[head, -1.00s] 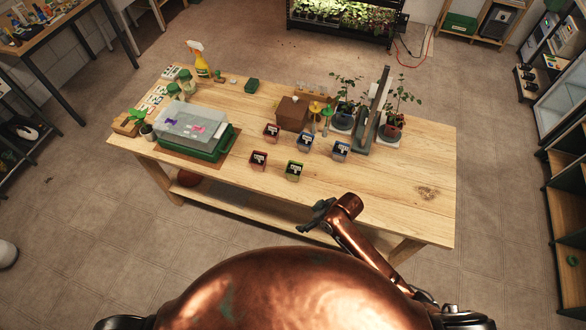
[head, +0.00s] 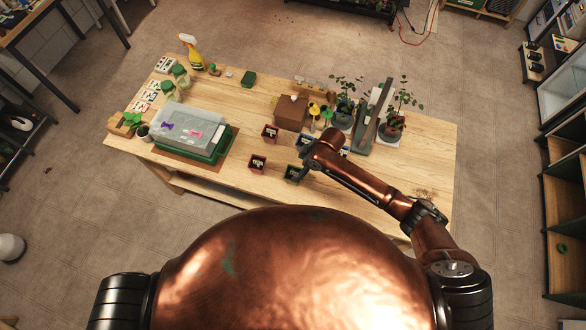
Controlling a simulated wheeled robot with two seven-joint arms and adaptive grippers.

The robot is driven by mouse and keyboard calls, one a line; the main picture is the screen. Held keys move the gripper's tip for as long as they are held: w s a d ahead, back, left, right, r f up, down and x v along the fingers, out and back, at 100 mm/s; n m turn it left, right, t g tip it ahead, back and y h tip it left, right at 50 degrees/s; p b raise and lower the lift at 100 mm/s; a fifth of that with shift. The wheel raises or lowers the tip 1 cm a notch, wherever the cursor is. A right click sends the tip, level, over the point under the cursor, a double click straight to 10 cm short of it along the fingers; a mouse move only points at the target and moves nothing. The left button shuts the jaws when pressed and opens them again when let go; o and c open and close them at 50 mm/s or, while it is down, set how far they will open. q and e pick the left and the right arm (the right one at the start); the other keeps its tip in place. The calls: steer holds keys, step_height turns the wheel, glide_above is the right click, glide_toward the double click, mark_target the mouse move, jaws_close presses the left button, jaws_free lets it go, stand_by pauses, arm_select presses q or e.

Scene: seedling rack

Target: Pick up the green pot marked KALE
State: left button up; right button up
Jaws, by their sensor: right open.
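The small green pot (head: 291,174) stands at the front of the wooden table, its right side partly hidden by my right gripper. Its label is too small to read. My right gripper (head: 301,172) is open and hangs at the pot's right edge; I cannot tell whether it touches the pot or how high it is. My left gripper is not in view.
Red pots stand left (head: 258,163) and behind (head: 270,133). A blue pot (head: 304,142) is just behind my gripper; another is mostly hidden by my arm. A covered green tray (head: 205,150) stands left. A brown box (head: 292,112) and plants are farther back.

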mark_target(293, 174)
steer(key=shift+s+a+f, duration=0.35)
steer(key=shift+a+f, duration=0.2)
steer(key=shift+f, duration=0.2)
steer(key=shift+d+p+x, duration=0.1)
steer(key=shift+p+x, duration=0.2)
steer(key=shift+x, duration=1)
steer(key=shift+d+p+x, duration=0.15)
steer(key=shift+p+x, duration=0.1)
steer(key=shift+x, duration=1.05)
steer(key=shift+w+f, duration=0.15)
steer(key=c, duration=1.4)
steer(key=shift+o, duration=0.2)
